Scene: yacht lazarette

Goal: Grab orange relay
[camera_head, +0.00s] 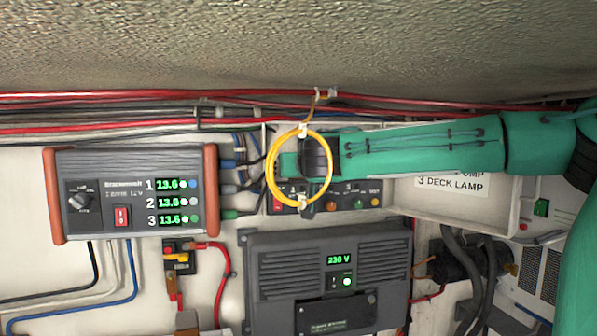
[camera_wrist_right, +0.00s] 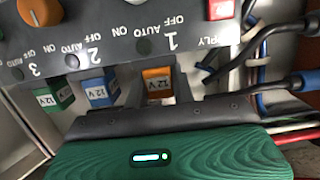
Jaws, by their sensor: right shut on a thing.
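The orange relay (camera_wrist_right: 157,86), marked 12 V, shows in the right wrist view just under the lower edge of the grey switch panel (camera_wrist_right: 120,35). My right gripper (camera_wrist_right: 160,76) has its dark fingers on either side of it and is shut on it. Whether the relay is still seated in its socket I cannot tell. In the head view my right arm comes in from the right, and the green gripper (camera_head: 290,165) is in front of the panel, behind a yellow cable loop; the orange relay is hidden there. My left gripper is not in view.
A blue relay (camera_wrist_right: 98,90) and a green relay (camera_wrist_right: 54,96) sit beside the orange one. The yellow cable loop (camera_head: 270,180) hangs close around my gripper. A charger (camera_head: 130,165) stands left, an inverter (camera_head: 280,260) below. Red and black cables (camera_head: 100,97) run above.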

